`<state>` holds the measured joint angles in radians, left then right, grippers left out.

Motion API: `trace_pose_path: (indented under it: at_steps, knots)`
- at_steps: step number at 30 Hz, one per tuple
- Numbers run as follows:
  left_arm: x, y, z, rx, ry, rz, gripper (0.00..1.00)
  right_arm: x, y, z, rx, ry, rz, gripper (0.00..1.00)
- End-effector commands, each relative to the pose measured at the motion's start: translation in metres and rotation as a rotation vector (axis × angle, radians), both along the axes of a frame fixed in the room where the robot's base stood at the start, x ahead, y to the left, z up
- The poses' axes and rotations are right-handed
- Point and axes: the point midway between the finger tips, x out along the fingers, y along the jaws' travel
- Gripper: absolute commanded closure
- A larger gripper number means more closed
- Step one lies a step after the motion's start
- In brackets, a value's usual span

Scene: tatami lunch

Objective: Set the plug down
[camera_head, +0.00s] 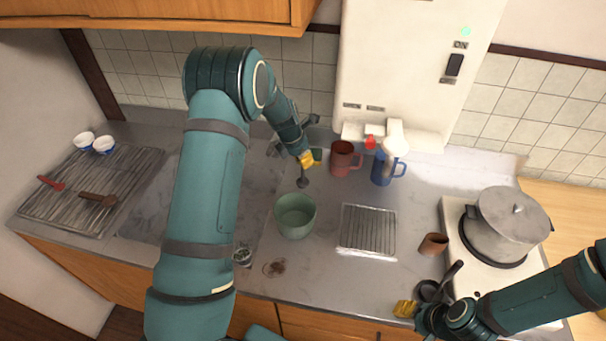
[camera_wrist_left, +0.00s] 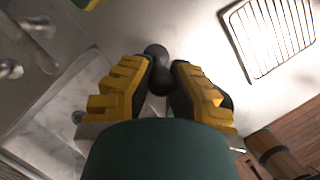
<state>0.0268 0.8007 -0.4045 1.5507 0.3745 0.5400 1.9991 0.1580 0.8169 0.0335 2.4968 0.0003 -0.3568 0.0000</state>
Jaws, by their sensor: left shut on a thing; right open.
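The plug (camera_head: 302,182) is a small dark piece with a rounded end. My left gripper (camera_head: 304,162) is shut on it, and it hangs below the fingers, behind the green bowl. In the left wrist view the plug (camera_wrist_left: 157,56) shows between the yellow fingers of my left gripper (camera_wrist_left: 160,76). I cannot tell whether its lower end touches the counter. My right gripper (camera_head: 413,306) is open and empty near the counter's front edge, and one of its fingers is partly hidden.
The green bowl (camera_head: 295,216), red mug (camera_head: 343,158), blue mug (camera_head: 382,170) and wire rack (camera_head: 367,230) stand around my left gripper. The sink (camera_head: 160,205) lies to the left, the stove with a pot (camera_head: 512,222) to the right. A brown cup (camera_head: 432,244) is left of the stove.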

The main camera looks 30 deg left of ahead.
Motion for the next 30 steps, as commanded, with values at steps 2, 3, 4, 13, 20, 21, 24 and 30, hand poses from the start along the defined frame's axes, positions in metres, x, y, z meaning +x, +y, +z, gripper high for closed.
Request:
trace_pose_path:
  at_steps: [2,3,4,13,20,21,24,30]
  knots:
    - [0.001,0.001,-0.006,0.001,-0.002,0.002,1.00,0.000,0.000,0.000,0.000,0.000,0.000,0.56]
    - [0.001,0.001,-0.008,0.001,-0.002,0.002,1.00,0.000,0.000,0.000,0.000,0.000,0.000,0.56]
    - [0.001,0.001,-0.010,0.000,-0.001,0.001,1.00,0.000,0.000,0.000,0.000,0.000,0.000,0.56]
    - [0.001,0.000,-0.044,0.000,-0.002,0.001,1.00,0.000,0.000,0.000,0.000,-0.001,0.000,0.56]
    - [0.001,0.000,-0.045,0.001,-0.003,0.001,1.00,0.000,0.000,0.000,0.000,-0.001,0.000,0.56]
    - [0.001,0.000,-0.046,0.001,-0.003,0.001,1.00,0.000,0.000,0.000,0.000,-0.001,0.000,0.56]
    - [0.001,0.000,-0.049,0.001,-0.003,0.001,1.00,0.000,0.000,-0.002,0.000,-0.001,0.000,0.56]
    - [0.000,0.000,-0.049,0.000,-0.001,0.000,0.61,0.000,0.000,-0.002,0.000,-0.001,0.000,0.56]
